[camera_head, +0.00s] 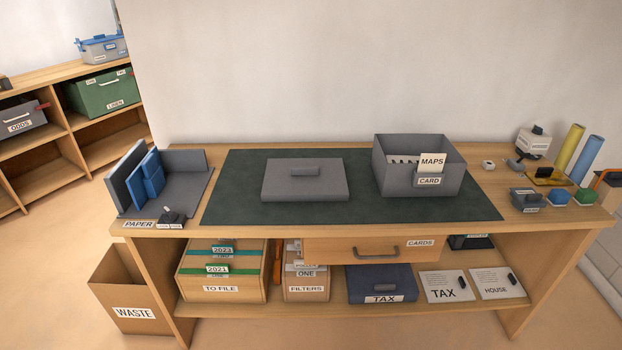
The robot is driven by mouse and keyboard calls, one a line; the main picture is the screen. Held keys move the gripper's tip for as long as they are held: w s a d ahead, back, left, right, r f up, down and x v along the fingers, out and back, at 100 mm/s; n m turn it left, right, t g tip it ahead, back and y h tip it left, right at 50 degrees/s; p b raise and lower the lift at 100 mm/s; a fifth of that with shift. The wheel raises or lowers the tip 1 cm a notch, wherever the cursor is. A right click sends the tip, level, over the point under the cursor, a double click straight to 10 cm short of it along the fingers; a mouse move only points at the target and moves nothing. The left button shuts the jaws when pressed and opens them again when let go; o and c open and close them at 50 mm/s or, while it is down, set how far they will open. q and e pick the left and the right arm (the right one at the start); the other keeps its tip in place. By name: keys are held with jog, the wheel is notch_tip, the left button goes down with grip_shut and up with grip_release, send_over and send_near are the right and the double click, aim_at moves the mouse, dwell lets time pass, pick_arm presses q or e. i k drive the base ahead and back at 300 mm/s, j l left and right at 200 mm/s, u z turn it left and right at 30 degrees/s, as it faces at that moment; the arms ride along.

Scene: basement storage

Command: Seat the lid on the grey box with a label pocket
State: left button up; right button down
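The grey box (398,178) stands open on the right part of the dark mat. Its front label pocket reads CARD, and a white MAPS card (432,163) stands up inside it. More pale card edges show inside at the left. A flat grey lid (305,190) with a raised handle on top lies on the mat to the left of the box, apart from it. Neither of my grippers is in view.
The dark green mat (237,200) has bare room left of the lid. A grey paper holder (185,190) with blue folders stands at the left end of the desk. Small items, a white device (533,143) and rolled tubes (569,146) crowd the right end. A CARDS drawer (340,249) is below.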

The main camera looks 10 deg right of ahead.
aim_at(305, 174)
jog(key=l+u, duration=0.2)
jog(key=u, duration=0.15)
jog(key=l+u, duration=0.2)
jog(key=u, duration=0.15)
jog(key=l+u, duration=0.2)
jog(key=u, duration=0.15)
jog(key=l+u, duration=0.3)
jog(key=l, duration=0.5)
jog(key=k, duration=0.05)
